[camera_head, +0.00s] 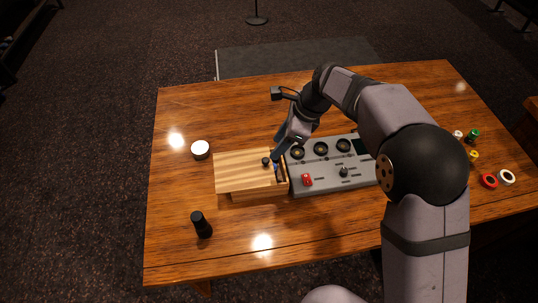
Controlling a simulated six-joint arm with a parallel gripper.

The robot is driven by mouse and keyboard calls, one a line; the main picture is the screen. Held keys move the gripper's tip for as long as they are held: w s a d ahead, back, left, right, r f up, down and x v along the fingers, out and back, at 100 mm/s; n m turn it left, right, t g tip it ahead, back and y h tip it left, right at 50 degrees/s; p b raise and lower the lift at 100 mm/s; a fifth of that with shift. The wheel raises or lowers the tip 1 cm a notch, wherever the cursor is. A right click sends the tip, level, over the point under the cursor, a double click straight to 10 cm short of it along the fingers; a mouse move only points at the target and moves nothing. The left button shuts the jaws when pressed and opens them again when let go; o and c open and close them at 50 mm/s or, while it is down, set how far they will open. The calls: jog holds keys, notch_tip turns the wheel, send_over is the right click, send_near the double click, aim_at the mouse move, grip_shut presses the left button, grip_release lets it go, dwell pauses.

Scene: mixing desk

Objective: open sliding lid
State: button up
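A striped wooden sliding lid (238,173) covers most of a low wooden box (255,196) near the middle of the table. A small dark knob (266,161) stands near the lid's right end. A narrow dark gap shows at the right end of the box. My gripper (276,158) points down at the knob from the upper right. Its fingertips are beside or at the knob; I cannot tell whether they touch it. The fingers are small and dark here, so their opening does not show clearly.
A grey mixing desk (318,179) with dials, a red control and a lever stands close to the box's right side. A white-topped round tin (201,149) is at the left, a black cylinder (201,224) in front. Several coloured small items lie far right. The table's left area is mostly clear.

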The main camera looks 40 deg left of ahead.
aim_at(266, 160)
jog(key=shift+m, duration=0.3)
jog(key=shift+p+x, duration=1.15)
jog(key=shift+x, duration=2.55)
jog(key=shift+s, duration=0.1)
